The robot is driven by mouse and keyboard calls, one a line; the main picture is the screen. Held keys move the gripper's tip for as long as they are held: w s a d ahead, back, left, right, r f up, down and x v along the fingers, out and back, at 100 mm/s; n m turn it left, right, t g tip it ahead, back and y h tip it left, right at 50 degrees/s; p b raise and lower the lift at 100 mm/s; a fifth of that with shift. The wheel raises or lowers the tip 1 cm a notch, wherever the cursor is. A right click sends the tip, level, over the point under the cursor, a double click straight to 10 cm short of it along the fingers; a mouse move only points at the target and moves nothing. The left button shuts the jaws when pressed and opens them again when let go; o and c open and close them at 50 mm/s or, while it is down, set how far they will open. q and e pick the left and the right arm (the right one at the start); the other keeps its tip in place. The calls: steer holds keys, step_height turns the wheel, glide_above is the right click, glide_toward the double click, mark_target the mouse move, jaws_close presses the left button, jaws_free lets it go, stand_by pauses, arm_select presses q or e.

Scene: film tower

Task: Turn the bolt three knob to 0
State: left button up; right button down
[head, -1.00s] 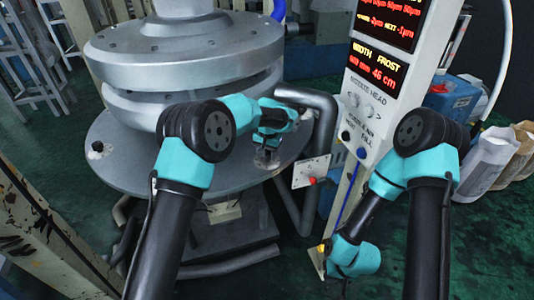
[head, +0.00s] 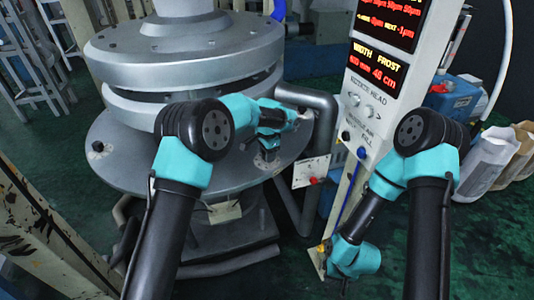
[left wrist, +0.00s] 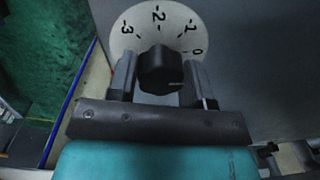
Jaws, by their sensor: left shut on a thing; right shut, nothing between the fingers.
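The bolt three knob (left wrist: 160,70) is black and sits on a pale round dial marked -3, -2, -1 and 0 in the left wrist view. A pale pointer line shows on the knob's lower right; its exact reading is hard to tell. My left gripper (left wrist: 163,82) has a finger on each side of the knob and is shut on it. In the head view, my left gripper (head: 267,155) is at the round flange's front right; the knob is mostly hidden there. My right gripper (head: 328,246) is shut and empty, low by the console's foot; its fingertips are hardly visible.
The large grey round flange (head: 130,172) surrounds a stacked metal tower (head: 185,60). A white console (head: 365,118) with red displays and buttons stands to the right. A small plate with a red knob (head: 311,172) is close to the left gripper. Canisters stand at far right.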

stand_by(0.3)
arm_select(q)
steer(key=o, duration=0.9)
steer(key=r, duration=1.7)
steer(key=shift+s+d+r, duration=0.1)
steer(key=shift+s+r, duration=0.15)
